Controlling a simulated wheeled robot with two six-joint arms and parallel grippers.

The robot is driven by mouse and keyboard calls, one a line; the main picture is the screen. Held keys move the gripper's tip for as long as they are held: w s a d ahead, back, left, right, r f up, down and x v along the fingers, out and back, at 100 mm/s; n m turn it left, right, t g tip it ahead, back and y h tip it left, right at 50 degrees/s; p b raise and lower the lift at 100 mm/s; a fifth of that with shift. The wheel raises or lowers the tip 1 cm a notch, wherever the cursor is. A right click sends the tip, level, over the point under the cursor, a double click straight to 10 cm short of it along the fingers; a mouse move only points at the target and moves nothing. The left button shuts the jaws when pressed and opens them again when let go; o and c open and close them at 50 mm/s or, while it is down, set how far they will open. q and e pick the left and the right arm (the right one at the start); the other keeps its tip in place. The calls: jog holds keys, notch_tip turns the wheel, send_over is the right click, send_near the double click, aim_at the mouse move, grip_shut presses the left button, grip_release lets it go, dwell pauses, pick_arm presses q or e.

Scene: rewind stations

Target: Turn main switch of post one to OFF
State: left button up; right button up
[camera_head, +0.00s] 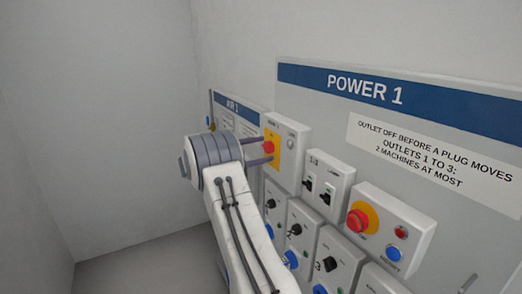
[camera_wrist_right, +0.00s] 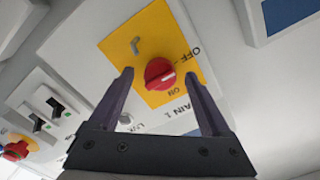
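The main switch of post one is a red rotary knob (camera_wrist_right: 159,74) on a yellow plate (camera_wrist_right: 151,38), marked OFF, ON and MAIN 1 in the right wrist view. My left gripper is not in view.
Right of the main switch are a two-switch box (camera_head: 328,186) and a box with a red emergency button (camera_head: 361,220) on yellow. Below are outlet boxes (camera_head: 300,226) with black knobs and blue sockets. The AIR 1 panel (camera_head: 237,118) is behind. The left wall is bare.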

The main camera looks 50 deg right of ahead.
jog(key=shift+a+b, duration=0.3)
jog(key=b+v, duration=0.4)
jog(key=v, duration=0.5)
jog(key=shift+w+a, duration=0.25)
jog(key=shift+a, duration=0.1)
